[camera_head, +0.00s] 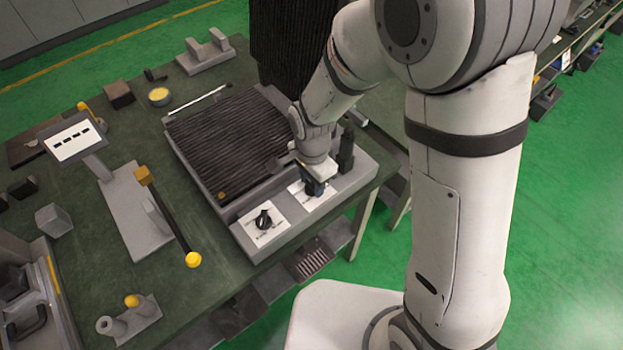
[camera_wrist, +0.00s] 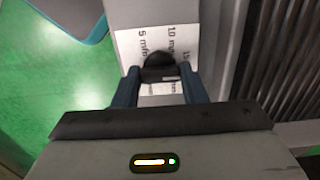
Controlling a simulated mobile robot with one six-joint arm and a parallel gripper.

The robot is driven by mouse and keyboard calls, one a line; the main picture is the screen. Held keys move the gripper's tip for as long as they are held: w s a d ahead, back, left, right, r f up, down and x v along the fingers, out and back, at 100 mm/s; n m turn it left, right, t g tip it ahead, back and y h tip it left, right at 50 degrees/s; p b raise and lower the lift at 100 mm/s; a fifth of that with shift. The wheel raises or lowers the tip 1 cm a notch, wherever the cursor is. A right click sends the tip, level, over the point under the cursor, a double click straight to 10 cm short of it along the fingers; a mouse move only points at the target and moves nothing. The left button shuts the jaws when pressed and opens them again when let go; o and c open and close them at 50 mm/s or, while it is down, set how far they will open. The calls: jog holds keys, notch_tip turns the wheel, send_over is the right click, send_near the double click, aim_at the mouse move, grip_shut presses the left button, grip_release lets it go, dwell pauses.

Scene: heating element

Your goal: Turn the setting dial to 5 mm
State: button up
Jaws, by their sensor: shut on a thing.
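The setting dial (camera_wrist: 158,59) is a black knob on a white label plate (camera_wrist: 128,42) in the wrist view. The plate carries printed marks, with "5 mm" at the left, "10 mm" to its right and a partly hidden mark further right. My gripper (camera_wrist: 161,74) has one dark blue finger on each side of the knob and is shut on it. Which mark the dial points to I cannot tell. In the head view my gripper (camera_head: 315,186) is down at the front panel of the grey machine (camera_head: 350,182), and its fingers hide the dial.
A second black dial (camera_head: 264,219) on its own white plate sits left of my gripper. A dark upright post (camera_head: 346,150) stands close to its right. A ribbed dark bed (camera_head: 225,140) lies behind. A yellow-ended lever (camera_head: 193,260) and a display stand (camera_head: 72,140) are further left.

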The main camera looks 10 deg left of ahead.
jog(key=shift+c, duration=0.3)
jog(key=n+b, duration=0.2)
jog(key=n, duration=0.3)
jog(key=shift+n, duration=0.3)
jog(key=n+b, duration=0.2)
jog(key=n, duration=0.4)
jog(key=n+b, duration=0.1)
jog(key=n, duration=0.5)
jog(key=shift+w+n, duration=0.1)
jog(key=shift+n, duration=0.3)
jog(key=n+b, duration=0.1)
jog(key=n, duration=0.4)
jog(key=shift+r+n, duration=0.1)
jog(key=shift+n, duration=0.3)
jog(key=o, duration=1)
